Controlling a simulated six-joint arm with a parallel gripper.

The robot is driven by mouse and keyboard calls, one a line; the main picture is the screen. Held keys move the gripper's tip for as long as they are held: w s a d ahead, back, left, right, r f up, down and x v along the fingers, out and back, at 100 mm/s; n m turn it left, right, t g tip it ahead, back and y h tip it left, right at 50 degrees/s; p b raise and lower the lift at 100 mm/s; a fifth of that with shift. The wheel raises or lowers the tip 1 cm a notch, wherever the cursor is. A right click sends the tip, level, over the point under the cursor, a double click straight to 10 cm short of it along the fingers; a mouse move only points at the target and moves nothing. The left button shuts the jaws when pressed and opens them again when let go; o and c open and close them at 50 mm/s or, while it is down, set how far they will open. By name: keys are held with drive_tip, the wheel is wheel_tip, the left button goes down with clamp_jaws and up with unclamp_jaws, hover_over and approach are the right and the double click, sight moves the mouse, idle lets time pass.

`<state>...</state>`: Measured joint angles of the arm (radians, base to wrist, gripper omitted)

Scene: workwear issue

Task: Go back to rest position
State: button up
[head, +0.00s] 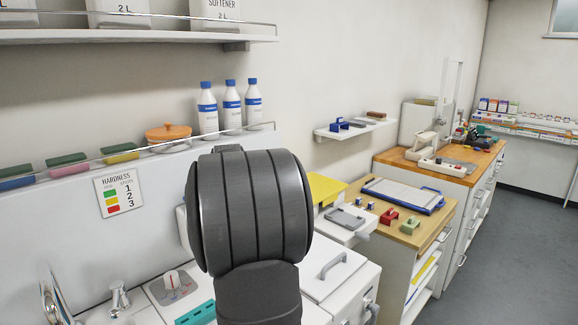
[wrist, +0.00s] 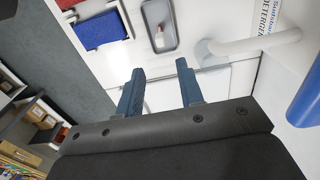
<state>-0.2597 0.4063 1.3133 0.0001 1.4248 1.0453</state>
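My gripper (wrist: 160,69) shows in the wrist view, with its two blue-grey fingers apart and nothing between them. The fingers point toward a white surface with a seam across it. In the head view my own dark arm fills the middle, and the gripper itself does not show there. The arm hides part of the white counter behind it.
In the wrist view, a grey tray (wrist: 160,25) holding a small object, a blue block (wrist: 100,31) and a white pipe (wrist: 255,46) lie beyond the fingers. In the head view, bottles (head: 231,105) stand on a shelf at left; a wooden-topped cabinet (head: 408,237) stands at right. The floor (head: 505,225) is clear.

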wheel_tip(320, 180, down, 11)
drive_tip(key=shift+r, duration=0.2)
wheel_tip(320, 180, up, 5)
drive_tip(key=shift+f, duration=0.1)
drive_tip(key=s+d+r, duration=0.3)
drive_tip(key=d+r, duration=0.4)
drive_tip(key=d, duration=0.4)
drive_tip(key=s+a+f+n, duration=0.2)
drive_tip(key=s+a, duration=0.3)
drive_tip(key=a, duration=0.4)
drive_tip(key=s+a+f+n, duration=0.3)
drive_tip(key=s+a+f, duration=0.2)
drive_tip(key=a, duration=0.4)
drive_tip(key=s+a+f+n, duration=0.2)
drive_tip(key=s+a, duration=0.4)
drive_tip(key=a, duration=0.3)
drive_tip(key=shift+a+f, duration=0.25)
drive_tip(key=shift+f, duration=0.5)
drive_tip(key=w+d+r+m, duration=0.2)
drive_tip(key=w+d+r, duration=0.1)
drive_tip(key=w+d, duration=0.3)
drive_tip(key=w+d+r+m, duration=0.2)
drive_tip(key=w+d+r, duration=0.2)
drive_tip(key=d, duration=0.6)
drive_tip(key=w, duration=0.2)
drive_tip(key=shift+w+d, duration=0.15)
drive_tip(key=shift+w, duration=0.15)
